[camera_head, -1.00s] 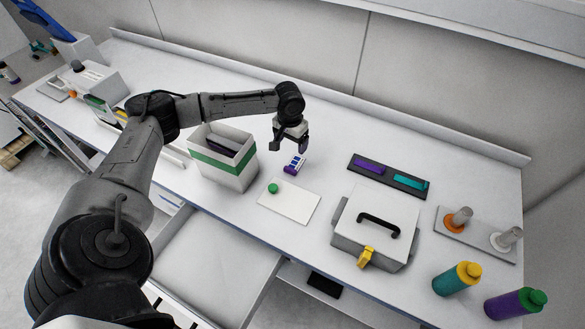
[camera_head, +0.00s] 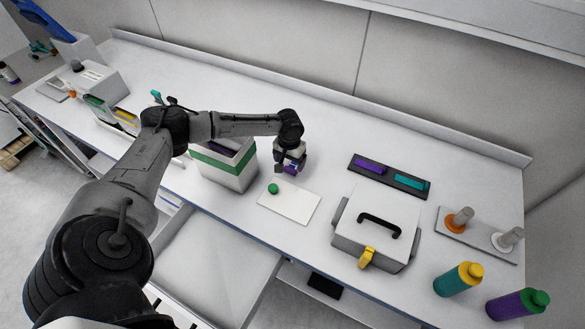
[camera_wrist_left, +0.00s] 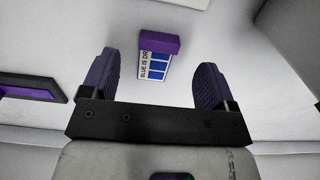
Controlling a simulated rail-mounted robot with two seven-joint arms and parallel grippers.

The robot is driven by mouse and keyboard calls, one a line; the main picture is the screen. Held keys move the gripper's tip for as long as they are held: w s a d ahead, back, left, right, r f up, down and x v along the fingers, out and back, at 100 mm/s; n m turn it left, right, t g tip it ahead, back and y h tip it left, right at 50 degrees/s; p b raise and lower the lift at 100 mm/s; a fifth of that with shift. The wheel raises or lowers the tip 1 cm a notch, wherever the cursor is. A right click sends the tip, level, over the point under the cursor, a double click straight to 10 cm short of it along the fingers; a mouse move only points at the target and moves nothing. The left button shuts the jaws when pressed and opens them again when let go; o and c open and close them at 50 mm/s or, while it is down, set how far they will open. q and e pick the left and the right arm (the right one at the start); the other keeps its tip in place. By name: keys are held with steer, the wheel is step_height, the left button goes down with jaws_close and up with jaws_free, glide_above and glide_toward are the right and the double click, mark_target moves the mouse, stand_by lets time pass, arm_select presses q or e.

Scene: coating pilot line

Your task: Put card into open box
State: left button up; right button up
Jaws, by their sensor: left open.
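The card (camera_head: 291,169) is small and white with blue squares and a purple block at one end. It lies on the white bench; its printing partly shows in the left wrist view (camera_wrist_left: 156,66). My left gripper (camera_head: 289,171) is open above the card. In the wrist view the card appears between and just past my two fingers, not gripped. The open box (camera_head: 228,170), white with a green band, stands just left of the gripper. My arm crosses over its top and hides part of its opening. My right gripper is not in view.
A white plate with a green knob (camera_head: 295,204) lies in front of the card. A white case with a black handle (camera_head: 375,232) stands to the right. A dark tray (camera_head: 389,177) with purple and teal pieces lies behind it.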

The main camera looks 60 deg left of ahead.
mark_target(290, 170)
arm_select(q)
steer(key=shift+f, duration=2.25)
steer(key=c, duration=1.1)
steer(key=shift+o, duration=0.2)
steer(key=shift+r, duration=0.1)
